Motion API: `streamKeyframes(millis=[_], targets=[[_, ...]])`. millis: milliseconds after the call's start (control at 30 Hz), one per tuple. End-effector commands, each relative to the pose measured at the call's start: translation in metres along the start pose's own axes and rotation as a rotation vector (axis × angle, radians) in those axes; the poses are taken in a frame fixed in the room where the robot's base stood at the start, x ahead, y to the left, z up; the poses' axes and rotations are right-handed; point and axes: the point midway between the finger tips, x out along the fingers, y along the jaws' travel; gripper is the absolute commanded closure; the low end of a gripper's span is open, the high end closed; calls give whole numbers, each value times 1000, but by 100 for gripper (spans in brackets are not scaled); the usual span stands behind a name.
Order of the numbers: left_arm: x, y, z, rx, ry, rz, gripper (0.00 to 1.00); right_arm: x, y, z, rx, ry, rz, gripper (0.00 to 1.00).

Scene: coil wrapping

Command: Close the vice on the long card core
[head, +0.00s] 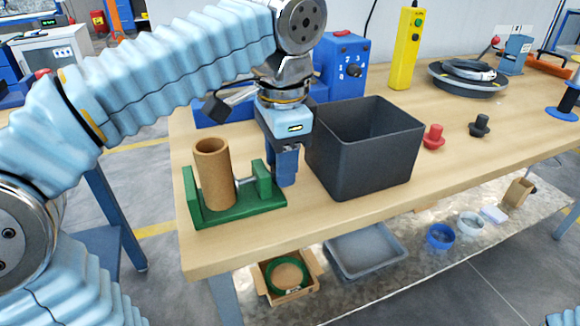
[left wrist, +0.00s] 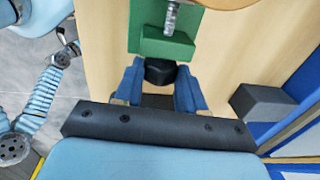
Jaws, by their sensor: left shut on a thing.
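The green vice (head: 240,208) sits at the table's near left corner. The long card core (head: 213,175), a brown tube, stands upright in it beside the left green jaw (head: 191,195). A grey screw (head: 245,183) shows between the core and the right green block (head: 262,180). Whether a jaw touches the core's right side is unclear. My left gripper (head: 285,178) points down at the vice's right end. In the left wrist view its blue fingers (left wrist: 160,80) are shut around a black knob (left wrist: 160,69) beside the green end block (left wrist: 167,43). My right gripper is out of view.
A dark open bin (head: 365,160) stands close to the right of my left gripper. Behind are a blue box with a dial (head: 343,68) and a yellow control box (head: 408,48). Red (head: 433,137) and black (head: 480,125) knobbed pieces lie right of the bin.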

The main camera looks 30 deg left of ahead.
Motion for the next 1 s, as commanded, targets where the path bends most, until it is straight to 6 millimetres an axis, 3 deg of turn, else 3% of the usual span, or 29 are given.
streamKeyframes(millis=[100, 367, 600, 800, 833, 900, 1000], targets=[[0, -3, -1, -1, -1, 117, 80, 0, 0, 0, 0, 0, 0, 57], [1, -4, 0, 0, -1, 144, 80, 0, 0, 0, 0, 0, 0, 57], [3, -12, -1, -1, -2, 433, 80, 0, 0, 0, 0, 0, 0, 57], [3, -11, -1, 3, 0, 447, 80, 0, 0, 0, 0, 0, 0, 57], [3, -11, -1, 3, 0, 447, 56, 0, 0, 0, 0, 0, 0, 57], [3, -11, 0, 3, -1, 447, 47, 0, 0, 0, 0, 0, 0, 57], [3, -11, 0, 2, -1, 446, 47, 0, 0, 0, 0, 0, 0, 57]])
